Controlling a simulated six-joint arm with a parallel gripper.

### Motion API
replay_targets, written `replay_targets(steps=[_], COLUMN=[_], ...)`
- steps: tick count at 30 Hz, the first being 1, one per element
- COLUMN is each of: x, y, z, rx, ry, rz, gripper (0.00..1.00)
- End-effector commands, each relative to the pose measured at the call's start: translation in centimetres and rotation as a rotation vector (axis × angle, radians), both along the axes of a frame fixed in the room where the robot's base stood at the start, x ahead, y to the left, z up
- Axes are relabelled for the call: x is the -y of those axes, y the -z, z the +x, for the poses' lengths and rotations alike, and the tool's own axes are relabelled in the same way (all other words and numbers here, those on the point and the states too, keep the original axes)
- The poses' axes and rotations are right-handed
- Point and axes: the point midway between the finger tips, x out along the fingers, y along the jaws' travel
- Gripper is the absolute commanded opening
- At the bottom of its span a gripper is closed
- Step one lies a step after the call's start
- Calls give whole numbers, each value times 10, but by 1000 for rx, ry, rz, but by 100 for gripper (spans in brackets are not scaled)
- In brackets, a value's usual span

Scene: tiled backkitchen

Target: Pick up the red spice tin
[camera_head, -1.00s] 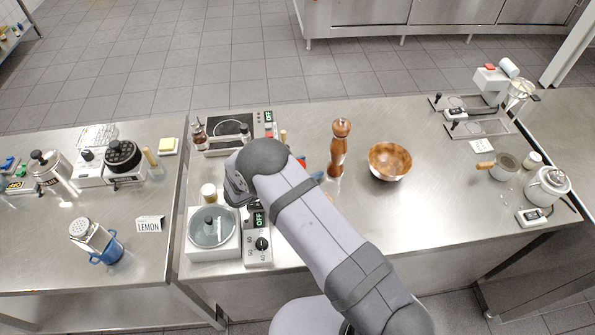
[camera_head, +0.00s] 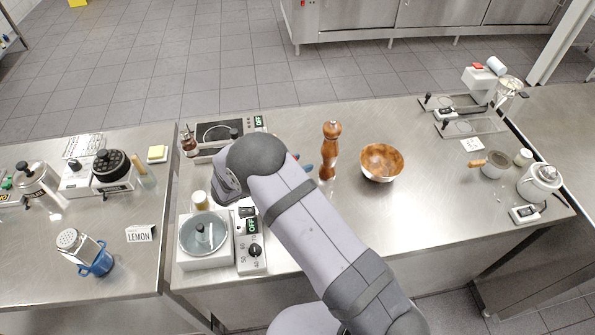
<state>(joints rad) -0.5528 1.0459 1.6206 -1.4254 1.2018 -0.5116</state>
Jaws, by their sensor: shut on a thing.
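My gripper (camera_head: 235,198) is mostly hidden below my rounded grey wrist, over the left part of the middle steel table (camera_head: 420,215). Only a dark bit of it shows, just right of a small jar with a pale lid (camera_head: 200,200). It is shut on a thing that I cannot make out. The red spice tin does not show anywhere in this view. My forearm crosses the table's front edge from the lower right and hides the surface beneath it.
A lidded pot on a white scale-like base (camera_head: 205,255) and a control box (camera_head: 250,255) stand in front. A hotplate (camera_head: 205,155) is behind. A wooden pepper mill (camera_head: 329,150) and a wooden bowl (camera_head: 367,172) stand to the right. Bare steel lies right of the bowl.

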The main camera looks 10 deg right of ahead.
Motion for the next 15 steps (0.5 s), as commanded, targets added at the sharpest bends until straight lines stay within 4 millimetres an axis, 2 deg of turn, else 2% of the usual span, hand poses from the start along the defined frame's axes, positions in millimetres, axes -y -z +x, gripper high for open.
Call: replay_targets(steps=[9,15], x=[0,0], y=[-44,-60], z=[0,0], rx=[3,2], ry=[-1,0], rz=[2,1], gripper=[12,12])
